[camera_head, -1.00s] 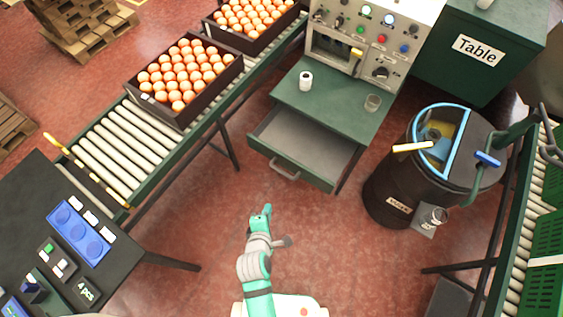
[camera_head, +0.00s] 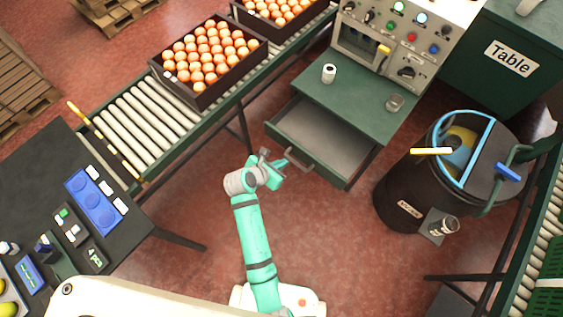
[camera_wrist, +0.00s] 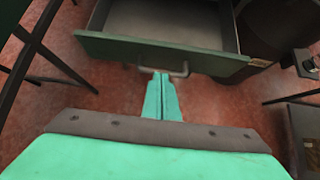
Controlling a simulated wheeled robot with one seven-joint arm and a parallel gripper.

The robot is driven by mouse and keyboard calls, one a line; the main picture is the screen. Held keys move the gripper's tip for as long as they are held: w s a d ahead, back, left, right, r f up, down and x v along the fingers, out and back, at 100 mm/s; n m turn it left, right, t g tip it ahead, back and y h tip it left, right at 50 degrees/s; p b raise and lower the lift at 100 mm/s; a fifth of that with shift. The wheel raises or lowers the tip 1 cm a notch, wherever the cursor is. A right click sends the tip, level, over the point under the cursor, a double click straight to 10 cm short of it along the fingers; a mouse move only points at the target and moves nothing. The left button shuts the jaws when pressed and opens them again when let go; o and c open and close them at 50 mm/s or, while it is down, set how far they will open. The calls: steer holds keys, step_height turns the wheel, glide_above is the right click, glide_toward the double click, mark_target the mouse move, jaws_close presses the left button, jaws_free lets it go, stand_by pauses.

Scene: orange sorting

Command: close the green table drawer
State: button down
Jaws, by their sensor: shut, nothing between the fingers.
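The green table (camera_head: 350,105) stands at the upper middle of the head view. Its drawer (camera_head: 322,138) is pulled out, grey and empty inside, with a metal handle (camera_head: 300,162) on its green front. In the wrist view the drawer front (camera_wrist: 150,50) crosses the top, with the handle (camera_wrist: 165,70) just beyond my fingertips. My gripper (camera_head: 287,163) is shut and empty, just in front of the drawer front near the handle; it also shows in the wrist view (camera_wrist: 161,76). I cannot tell whether the fingertips touch the handle.
A roller conveyor (camera_head: 140,125) with crates of orange balls (camera_head: 208,60) runs left of the table. A dark barrel (camera_head: 400,195) stands to the right. The red floor before the drawer is clear.

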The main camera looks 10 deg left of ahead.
mark_target(301, 151)
steer(key=shift+w+d+f, duration=0.7)
steer(key=shift+w+f, duration=0.05)
steer(key=shift+w, duration=0.5)
steer(key=shift+w+d+f, duration=0.75)
steer(key=shift+w+f, duration=0.05)
steer(key=shift+w, duration=0.4)
steer(key=shift+w+d+f, duration=0.7)
steer(key=shift+w+f, duration=0.05)
steer(key=shift+w, duration=0.5)
steer(key=shift+w, duration=0.1)
